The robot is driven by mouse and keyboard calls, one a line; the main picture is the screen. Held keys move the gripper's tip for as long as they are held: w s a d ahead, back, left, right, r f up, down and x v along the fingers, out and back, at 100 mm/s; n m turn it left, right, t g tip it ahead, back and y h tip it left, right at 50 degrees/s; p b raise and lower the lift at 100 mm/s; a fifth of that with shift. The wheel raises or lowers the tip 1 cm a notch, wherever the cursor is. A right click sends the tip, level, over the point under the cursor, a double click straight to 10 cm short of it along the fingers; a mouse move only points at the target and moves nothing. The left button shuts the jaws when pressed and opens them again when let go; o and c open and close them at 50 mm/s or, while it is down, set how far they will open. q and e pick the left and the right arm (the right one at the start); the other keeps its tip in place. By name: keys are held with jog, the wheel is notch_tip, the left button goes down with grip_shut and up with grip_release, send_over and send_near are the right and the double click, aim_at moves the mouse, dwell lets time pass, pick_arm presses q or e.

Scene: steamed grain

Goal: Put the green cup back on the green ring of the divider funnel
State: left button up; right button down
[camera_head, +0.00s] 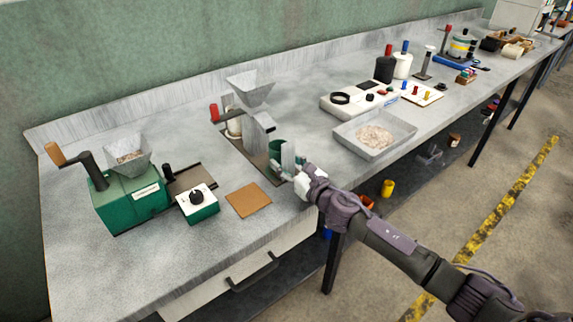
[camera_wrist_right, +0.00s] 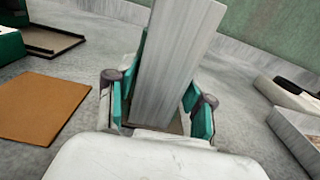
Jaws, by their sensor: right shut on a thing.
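The divider funnel has a grey hopper (camera_head: 250,88) above an upright grey body (camera_head: 258,138) on a dark base. The green cup (camera_head: 274,149) is low at the right side of this body, partly hidden by an upright grey plate (camera_head: 288,157). My right gripper (camera_head: 294,172) is at the cup and plate, shut on what appears to be the cup. In the right wrist view the fingers (camera_wrist_right: 158,92) flank the plate (camera_wrist_right: 175,60), with green (camera_wrist_right: 139,58) beside and behind it. The green ring cannot be made out. My left gripper is not in view.
A brown mat (camera_head: 248,200) and a green box with a black knob (camera_head: 197,204) lie left of my gripper. A green hand-crank mill (camera_head: 130,195) stands further left. A grey tray of grain (camera_head: 373,137) is to the right. The bench's front edge is below my gripper.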

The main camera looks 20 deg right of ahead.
jog(key=shift+r, duration=0.1)
jog(key=shift+c, duration=2.1)
grip_release()
jog(key=shift+r, duration=0.1)
jog(key=shift+s+d, duration=0.2)
jog(key=shift+s, duration=0.1)
jog(key=b+v, duration=0.1)
jog(key=v, duration=0.9)
jog(key=shift+s+b, duration=0.35)
jog(key=shift+s+d, duration=0.15)
jog(key=shift+s, duration=0.2)
